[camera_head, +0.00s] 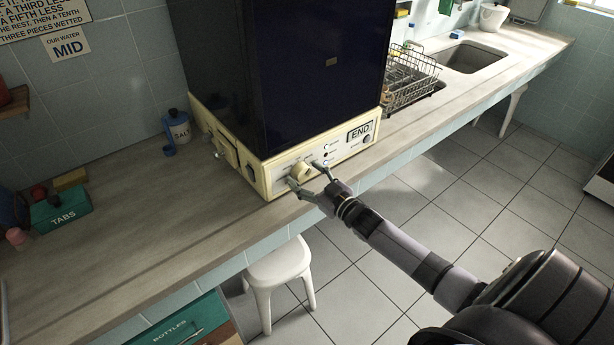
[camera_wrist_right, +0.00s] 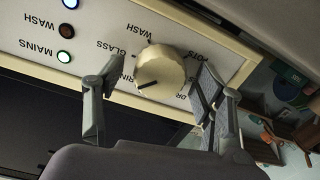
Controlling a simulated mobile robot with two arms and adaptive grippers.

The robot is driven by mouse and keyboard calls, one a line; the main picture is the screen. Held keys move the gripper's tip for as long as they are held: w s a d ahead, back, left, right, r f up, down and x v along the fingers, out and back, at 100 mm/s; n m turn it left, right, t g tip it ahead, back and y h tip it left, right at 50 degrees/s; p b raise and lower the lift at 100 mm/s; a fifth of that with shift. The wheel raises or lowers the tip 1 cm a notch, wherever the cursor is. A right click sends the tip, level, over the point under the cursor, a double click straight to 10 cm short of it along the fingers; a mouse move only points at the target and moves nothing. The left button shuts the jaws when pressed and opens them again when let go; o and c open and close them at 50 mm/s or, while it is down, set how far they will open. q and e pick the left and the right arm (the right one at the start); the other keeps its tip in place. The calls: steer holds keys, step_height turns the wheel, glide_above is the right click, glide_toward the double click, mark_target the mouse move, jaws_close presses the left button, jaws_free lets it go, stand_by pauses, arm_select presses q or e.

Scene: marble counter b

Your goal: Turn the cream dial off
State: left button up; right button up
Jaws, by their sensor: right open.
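The cream dial (camera_head: 301,171) is a round knob on the front panel of the cream-based machine (camera_head: 334,152). In the right wrist view the dial (camera_wrist_right: 163,66) appears upside down among the labels WASH, GLASS, POTS and partly hidden ones. Its dark mark points to the lower left there, towards a label partly covered by a finger. My right gripper (camera_head: 306,175) is open, with one finger on each side of the dial. In the right wrist view the gripper's fingers (camera_wrist_right: 161,72) stand apart around it; contact is not clear. My left gripper is out of view.
A tall dark hood (camera_head: 310,75) stands above the base. A salt container (camera_head: 178,130) and green TABS box (camera_head: 61,208) are left. A white stool (camera_head: 279,272) stands below.

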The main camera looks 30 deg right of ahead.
steer(key=shift+c, duration=0.2)
steer(key=c, duration=1.1)
steer(key=shift+n, duration=0.5)
steer(key=n, duration=0.3)
steer(key=shift+n, duration=0.3)
steer(key=shift+r+n, duration=0.1)
steer(key=shift+n, duration=1.9)
steer(key=o, duration=1.1)
